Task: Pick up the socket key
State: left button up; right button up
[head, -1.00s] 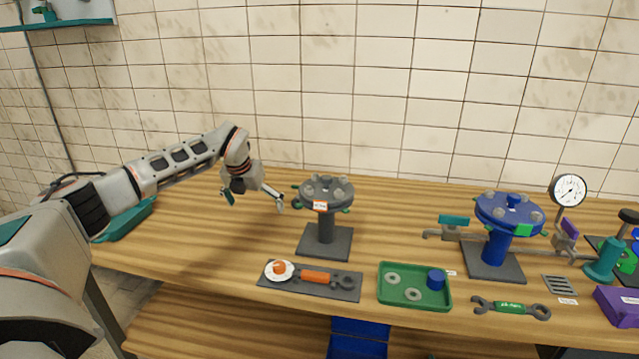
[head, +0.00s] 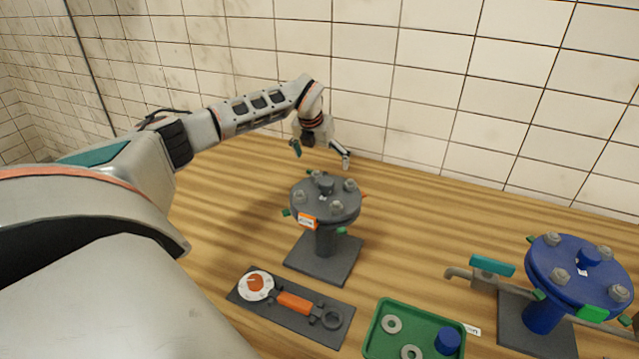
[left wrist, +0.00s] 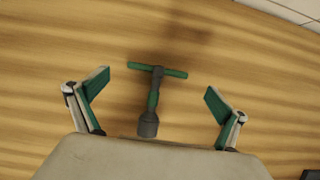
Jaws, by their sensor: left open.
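The socket key (left wrist: 151,100) shows in the left wrist view as a T-shaped tool with a green crossbar and shaft and a dark grey socket end. It appears to lie on the wooden bench, between the open fingers of my left gripper (left wrist: 158,82) as seen from the wrist. The fingers do not touch it. In the head view my left gripper (head: 320,155) hangs open and empty behind the grey flanged stand. I cannot make out the key in the head view. My right gripper is not in view.
The grey flanged stand (head: 325,200) is in front of my left gripper. A dark mat (head: 240,293) with an orange-handled tool, a green tray (head: 374,345) with washers, and a blue flanged stand (head: 575,270) are nearer or to the right. A tiled wall rises behind.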

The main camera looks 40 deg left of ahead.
aim_at(324, 173)
pick_arm(q)
jog(key=x, duration=0.6)
jog(key=shift+s+f, duration=0.15)
jog(key=shift+s, duration=0.15)
jog(key=shift+c, duration=0.4)
jog(key=c, duration=1.5)
